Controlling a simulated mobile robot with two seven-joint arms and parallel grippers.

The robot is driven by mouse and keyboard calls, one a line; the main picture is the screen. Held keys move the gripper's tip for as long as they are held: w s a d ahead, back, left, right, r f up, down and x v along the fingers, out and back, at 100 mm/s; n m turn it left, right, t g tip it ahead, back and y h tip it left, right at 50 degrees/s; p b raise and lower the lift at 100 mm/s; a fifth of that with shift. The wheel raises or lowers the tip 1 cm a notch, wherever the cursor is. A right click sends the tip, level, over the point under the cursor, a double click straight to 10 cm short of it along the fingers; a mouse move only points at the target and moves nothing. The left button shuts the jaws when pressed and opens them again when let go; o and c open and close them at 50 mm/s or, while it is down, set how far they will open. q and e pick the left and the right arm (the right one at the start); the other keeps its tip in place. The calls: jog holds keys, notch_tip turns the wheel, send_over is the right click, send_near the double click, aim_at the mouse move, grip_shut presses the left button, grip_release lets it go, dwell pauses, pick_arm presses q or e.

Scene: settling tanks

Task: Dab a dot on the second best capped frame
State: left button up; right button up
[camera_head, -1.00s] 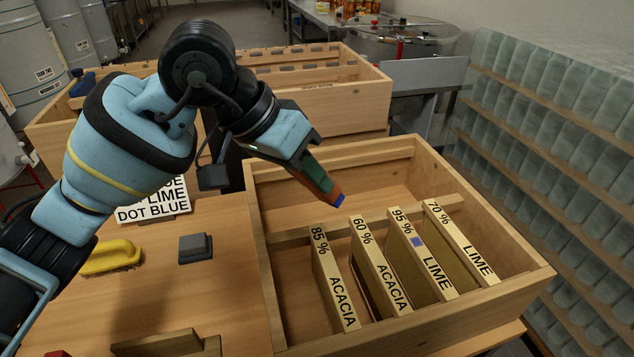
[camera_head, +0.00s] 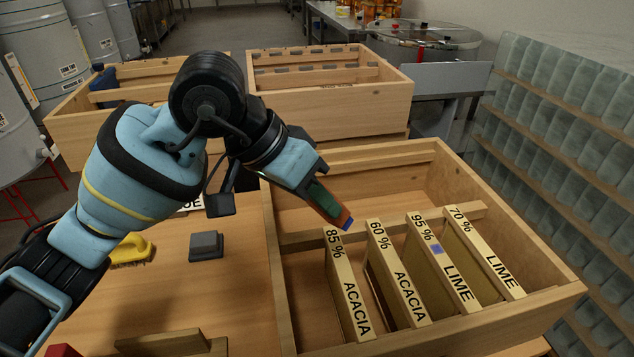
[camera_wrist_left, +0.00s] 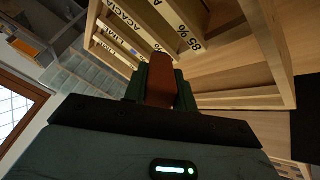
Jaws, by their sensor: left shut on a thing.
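My left gripper (camera_head: 326,202) is shut on a brown-orange marker with a blue tip. The marker (camera_wrist_left: 160,82) shows between the green fingers in the left wrist view. Its tip is near the 85 % end of the left ACACIA frame (camera_head: 346,285); I cannot tell whether they touch. To the right stand the 60 % ACACIA frame (camera_head: 398,275), the 95 % LIME frame (camera_head: 455,283) and the 70 % LIME frame (camera_head: 487,255). A blue square mark (camera_head: 437,249) lies on the 95 % frame; I see none on the other three. My right gripper is out of view.
The frames stand in a wooden box (camera_head: 560,290). A grey block (camera_head: 206,246) and a yellow-handled brush (camera_head: 132,248) lie on the table left of it. A white sign (camera_head: 194,204) is mostly hidden by my arm. More wooden boxes (camera_head: 340,103) stand behind.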

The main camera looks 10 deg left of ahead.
pick_arm(q)
jog(key=shift+f, duration=0.25)
jog(key=w+a+n+t+y, duration=0.1)
jog(key=w+a+n, duration=0.1)
jog(key=a, duration=0.6)
jog(key=w+a+f+n+t+y, duration=0.1)
jog(key=w+a+n+t, duration=0.1)
jog(key=a+n, duration=0.3)
jog(key=a, duration=0.4)
jog(key=shift+w+a, duration=0.2)
jog(key=shift+a, duration=0.05)
